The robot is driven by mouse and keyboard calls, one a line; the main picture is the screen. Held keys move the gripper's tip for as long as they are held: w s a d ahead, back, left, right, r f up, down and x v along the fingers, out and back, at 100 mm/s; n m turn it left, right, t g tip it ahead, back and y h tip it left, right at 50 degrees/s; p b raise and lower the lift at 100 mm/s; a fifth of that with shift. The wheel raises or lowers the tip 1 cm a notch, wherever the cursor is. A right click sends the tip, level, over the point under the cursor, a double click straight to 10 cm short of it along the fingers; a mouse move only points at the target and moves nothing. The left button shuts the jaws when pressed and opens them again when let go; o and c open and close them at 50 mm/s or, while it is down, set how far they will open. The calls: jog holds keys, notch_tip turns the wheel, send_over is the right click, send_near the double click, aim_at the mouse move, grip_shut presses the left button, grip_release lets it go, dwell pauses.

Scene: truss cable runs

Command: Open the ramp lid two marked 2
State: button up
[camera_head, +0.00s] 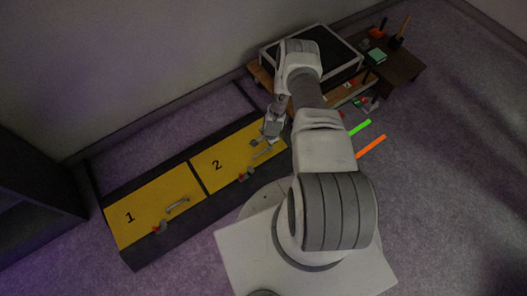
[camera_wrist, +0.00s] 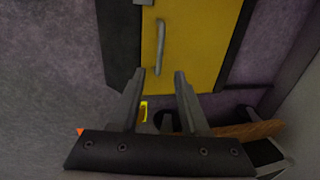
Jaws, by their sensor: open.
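The low dark ramp (camera_head: 185,225) has two flat yellow lids, both looking shut. Lid two (camera_head: 222,152), marked 2, is on the right; its yellow face (camera_wrist: 205,45) also shows in the wrist view. It carries a grey bar handle (camera_head: 262,152), seen upright in the wrist view (camera_wrist: 160,42). A red-tipped latch (camera_head: 243,177) sits at its front edge. My gripper (camera_head: 264,140) is open and empty over the right end of lid two. In the wrist view its fingertips (camera_wrist: 160,74) point toward the handle's near end; I cannot tell the gap or any contact.
Lid one (camera_head: 150,210) has its own handle (camera_head: 178,205) and red-tipped latch (camera_head: 158,228). A black-topped crate (camera_head: 312,50) on wood and a small dark table (camera_head: 400,68) stand beyond. Green (camera_head: 360,128) and orange (camera_head: 371,146) strips lie on the floor. A dark cabinet is left.

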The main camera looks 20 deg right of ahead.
aim_at(263, 151)
jog(key=f+b, duration=0.1)
jog(key=f, duration=0.2)
jog(key=w+f+b, duration=0.1)
jog(key=f, duration=0.2)
jog(key=w+f+b, duration=0.1)
jog(key=f, duration=0.2)
jog(key=shift+a+b, duration=0.15)
jog(key=shift+b, duration=0.2)
jog(key=shift+s, duration=0.1)
grip_shut()
dwell(0.8)
